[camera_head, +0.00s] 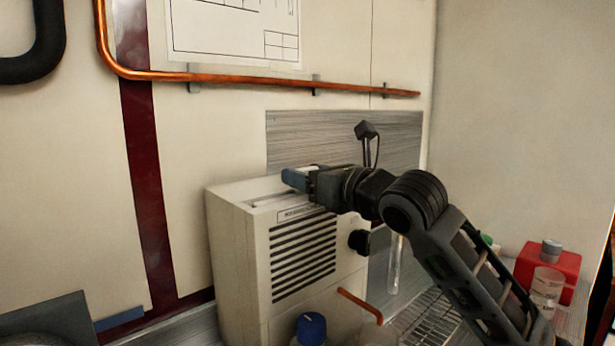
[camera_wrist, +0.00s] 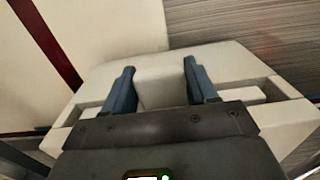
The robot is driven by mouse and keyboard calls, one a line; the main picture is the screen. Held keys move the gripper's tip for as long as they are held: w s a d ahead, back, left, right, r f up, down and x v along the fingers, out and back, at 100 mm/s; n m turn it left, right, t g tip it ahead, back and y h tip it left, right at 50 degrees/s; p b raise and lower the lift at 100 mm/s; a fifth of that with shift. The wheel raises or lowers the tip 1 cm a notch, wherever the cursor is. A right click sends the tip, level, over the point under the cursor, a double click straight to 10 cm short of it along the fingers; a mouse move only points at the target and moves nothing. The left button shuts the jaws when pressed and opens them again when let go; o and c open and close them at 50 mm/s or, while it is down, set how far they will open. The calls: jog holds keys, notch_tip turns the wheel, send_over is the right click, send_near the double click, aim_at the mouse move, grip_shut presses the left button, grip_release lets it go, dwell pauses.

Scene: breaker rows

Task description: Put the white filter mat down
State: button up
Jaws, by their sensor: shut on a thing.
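My gripper (camera_head: 298,179) is at the top of a beige box-shaped unit (camera_head: 232,240) with a slatted front. In the wrist view my gripper (camera_wrist: 160,68) has its two blue-grey fingers on either side of a pale block, the white filter mat (camera_wrist: 160,88), and is shut on it. In the head view only a small pale part of the mat (camera_head: 301,172) shows between the fingers. A long narrow recess (camera_head: 268,198) runs along the unit's top, beside the gripper. I cannot tell whether the mat touches the unit.
A copper pipe (camera_head: 260,80) runs along the wall above. A brushed metal panel (camera_head: 400,135) stands behind the unit. A blue-capped container (camera_head: 311,326) stands in front. A wire rack (camera_head: 425,316) and a red container (camera_head: 560,262) are at the right.

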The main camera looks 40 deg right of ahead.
jog(key=o, duration=1.5)
jog(key=shift+r, duration=0.1)
jog(key=shift+r+p, duration=0.15)
jog(key=shift+p, duration=0.35)
jog(key=shift+s+b, duration=0.55)
jog(key=shift+s, duration=5.5)
